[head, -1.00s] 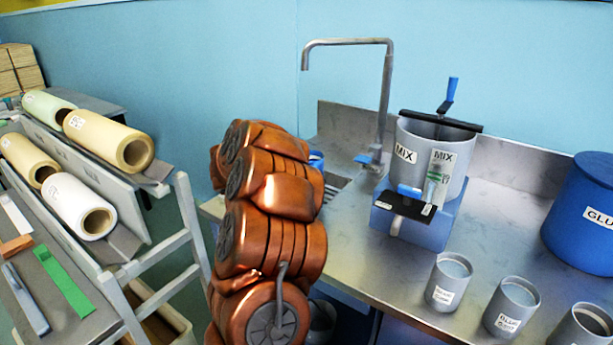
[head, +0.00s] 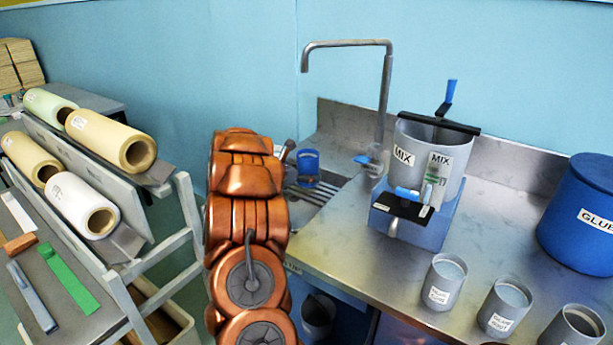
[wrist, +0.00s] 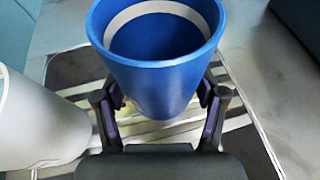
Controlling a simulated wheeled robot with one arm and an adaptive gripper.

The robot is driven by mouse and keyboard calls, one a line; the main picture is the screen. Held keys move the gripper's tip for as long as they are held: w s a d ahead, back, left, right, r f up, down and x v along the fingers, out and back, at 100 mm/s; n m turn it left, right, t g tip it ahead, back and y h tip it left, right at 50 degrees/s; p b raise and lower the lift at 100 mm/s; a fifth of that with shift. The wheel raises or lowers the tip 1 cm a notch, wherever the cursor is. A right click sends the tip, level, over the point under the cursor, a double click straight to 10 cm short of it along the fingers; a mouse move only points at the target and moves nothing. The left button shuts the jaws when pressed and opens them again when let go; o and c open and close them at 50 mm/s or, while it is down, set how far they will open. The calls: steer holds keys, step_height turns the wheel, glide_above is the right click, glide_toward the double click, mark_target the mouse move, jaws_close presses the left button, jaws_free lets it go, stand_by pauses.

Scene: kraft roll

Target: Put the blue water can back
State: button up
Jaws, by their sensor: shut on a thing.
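The blue water can (head: 307,168) is at the sink end of the steel counter, over or on a slatted rack (head: 312,193). In the wrist view the open-topped can (wrist: 160,82) is large, close and roughly upright, with a pale ring inside. My gripper (wrist: 160,100) is shut on the can, one finger on each side. Slats show below the can, but I cannot tell whether its base touches them. In the head view my arm hides the left part of this area.
A tall tap (head: 384,95) rises behind the rack. A grey MIX pot (head: 408,150) on a blue stand is to the right, with several grey cups (head: 445,280) and a blue GLUE drum (head: 580,215). A roll rack (head: 150,240) stands left. A pale rounded object (wrist: 35,120) is beside the can.

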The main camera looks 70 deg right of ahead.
steer(key=shift+f, duration=0.6)
steer(key=shift+f, duration=0.2)
steer(key=o, duration=1.5)
steer(key=shift+r, duration=0.15)
steer(key=shift+r, duration=0.15)
steer(key=shift+w+a, duration=0.2)
steer(key=shift+a, duration=0.1)
steer(key=b+v, duration=0.2)
steer(key=v, duration=0.9)
steer(key=shift+a+r+b, duration=0.1)
steer(key=shift+a+b, duration=0.05)
steer(key=shift+b, duration=0.2)
steer(key=shift+w, duration=0.1)
